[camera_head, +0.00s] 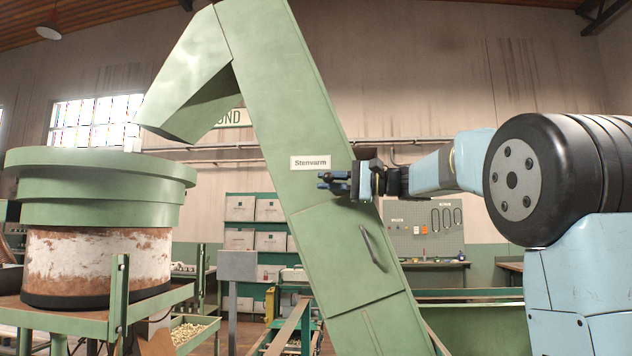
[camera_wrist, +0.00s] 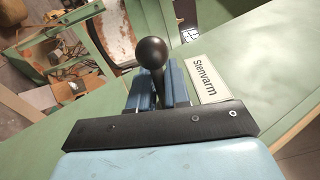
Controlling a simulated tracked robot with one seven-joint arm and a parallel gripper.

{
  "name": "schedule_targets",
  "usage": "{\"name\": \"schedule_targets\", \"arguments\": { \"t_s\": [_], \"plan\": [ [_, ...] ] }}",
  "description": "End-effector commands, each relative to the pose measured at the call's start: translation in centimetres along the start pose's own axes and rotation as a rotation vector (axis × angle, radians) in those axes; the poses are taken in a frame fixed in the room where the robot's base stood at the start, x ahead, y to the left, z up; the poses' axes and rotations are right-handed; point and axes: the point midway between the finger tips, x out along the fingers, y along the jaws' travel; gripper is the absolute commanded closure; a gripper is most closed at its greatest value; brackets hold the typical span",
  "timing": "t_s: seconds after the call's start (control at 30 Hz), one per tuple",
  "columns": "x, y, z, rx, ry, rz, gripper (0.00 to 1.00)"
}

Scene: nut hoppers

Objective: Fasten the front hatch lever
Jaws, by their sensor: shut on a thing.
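The lever (camera_wrist: 151,52) shows in the wrist view as a dark stem with a round black knob. My gripper (camera_wrist: 159,84) has its two blue fingers on either side of the stem, shut on it, with the knob standing beyond the fingertips. In the head view, my gripper (camera_head: 325,180) is at the upper right edge of the sloping green chute (camera_head: 283,110), just right of the "Stenvarm" label (camera_head: 310,163). I cannot make out the lever there. The hatch (camera_head: 345,255) is a green panel lower on the chute, with a grey bar handle (camera_head: 372,247); it looks flush.
A round green hopper (camera_head: 100,190) on a rusty drum stands at the left. A tray of nuts (camera_head: 190,333) is below it. A pegboard (camera_head: 423,228) and shelves with boxes (camera_head: 255,225) are behind. There is open air between the hopper and the chute.

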Motion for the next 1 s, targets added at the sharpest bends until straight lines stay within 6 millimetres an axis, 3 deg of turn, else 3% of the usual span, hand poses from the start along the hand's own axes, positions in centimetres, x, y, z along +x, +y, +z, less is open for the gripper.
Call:
{"name": "schedule_targets", "arguments": {
  "t_s": [0.37,0.4,0.57,0.83,1.0],
  "plan": [
    [-0.6,0.3,-0.5,-0.006,0.008,0.003,1.00],
    [-0.7,0.3,-0.5,-0.006,0.008,0.003,0.81],
    [-0.7,0.2,-0.5,-0.007,0.008,0.002,0.67],
    [-0.8,0.1,-0.4,-0.009,0.008,0.000,0.67],
    [-2.3,0.1,-0.5,-0.009,0.011,0.000,0.67]
  ]
}}
